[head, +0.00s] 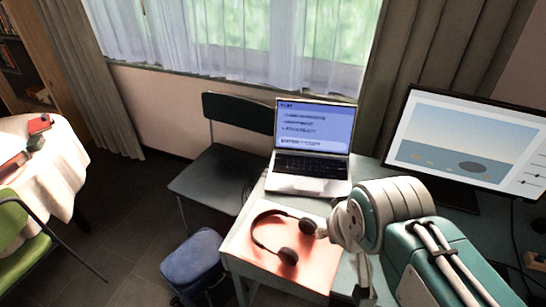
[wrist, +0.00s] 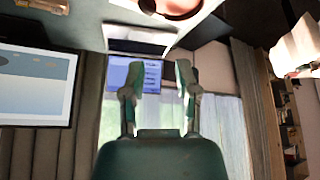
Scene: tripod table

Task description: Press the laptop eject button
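The open laptop (head: 310,148) stands on the desk, its lit screen facing me and its pale base and dark keyboard toward the desk's front. I cannot make out an eject button. The laptop (wrist: 138,40) also shows in the wrist view, which is upside down, with its screen partly behind one finger. My gripper (wrist: 158,72) is open there, with its two green-grey fingers spread apart and nothing between them. In the head view my arm reaches in from the lower right, right of and nearer than the laptop; the fingers are hard to make out there.
Black headphones (head: 283,238) lie on the reddish-lit desk front (head: 240,247), before the laptop. A large monitor (head: 470,140) stands at the right.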

